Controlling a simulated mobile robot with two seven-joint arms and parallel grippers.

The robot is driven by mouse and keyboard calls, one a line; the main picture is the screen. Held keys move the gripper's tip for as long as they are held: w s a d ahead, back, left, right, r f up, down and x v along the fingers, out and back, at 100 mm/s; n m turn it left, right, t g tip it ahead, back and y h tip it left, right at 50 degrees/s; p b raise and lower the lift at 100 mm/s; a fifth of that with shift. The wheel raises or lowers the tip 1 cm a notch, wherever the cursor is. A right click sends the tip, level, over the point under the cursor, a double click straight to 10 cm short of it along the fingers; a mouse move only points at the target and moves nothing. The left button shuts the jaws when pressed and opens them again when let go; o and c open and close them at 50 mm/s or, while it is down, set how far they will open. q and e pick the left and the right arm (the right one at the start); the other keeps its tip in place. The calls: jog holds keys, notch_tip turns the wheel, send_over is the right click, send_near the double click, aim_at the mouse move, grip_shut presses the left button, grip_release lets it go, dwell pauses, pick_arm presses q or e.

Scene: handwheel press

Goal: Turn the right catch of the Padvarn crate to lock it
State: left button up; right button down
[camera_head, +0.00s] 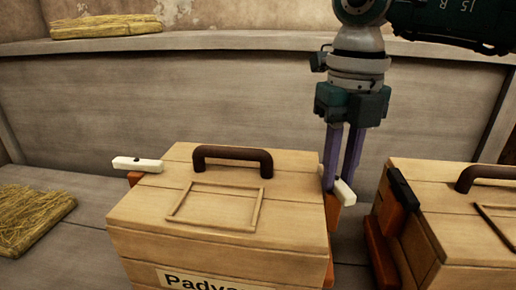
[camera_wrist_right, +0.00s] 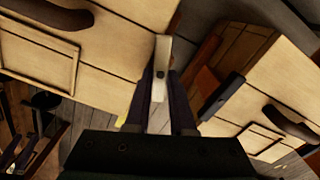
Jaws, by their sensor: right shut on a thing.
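The Padvarn crate (camera_head: 240,237) is a pale wooden box with a brown handle and a label on its front, standing in the middle of the head view. Its right catch (camera_head: 344,192) is a white bar on an orange mount at the crate's right side. My right gripper (camera_head: 341,186) comes down from above, shut on that catch. In the right wrist view the white right catch (camera_wrist_right: 161,68) lies between the two dark fingers. The crate's left catch (camera_head: 138,164) is a white bar sticking out past the left side. My left gripper is not in view.
A second wooden crate (camera_head: 460,237) with a black catch (camera_head: 403,188) stands close on the right, leaving a narrow gap. A straw bundle (camera_head: 30,218) lies at the left, and another straw bundle (camera_head: 106,27) lies on the back ledge (camera_head: 230,41).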

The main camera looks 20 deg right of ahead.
aim_at(339, 179)
jog(key=n, duration=0.2)
jog(key=shift+r+n+p, duration=0.1)
jog(key=shift+n+p, duration=0.2)
jog(key=shift+n, duration=0.1)
jog(key=n, duration=0.3)
jog(key=shift+d+n, duration=0.15)
jog(key=shift+n, duration=0.15)
jog(key=n, duration=0.4)
jog(key=shift+w+n, duration=0.1)
jog(key=shift+n, duration=1.5)
jog(key=c, duration=0.8)
grip_release()
jog(key=shift+o, duration=0.2)
notch_tip(339, 179, up, 10)
jog(key=p, duration=0.3)
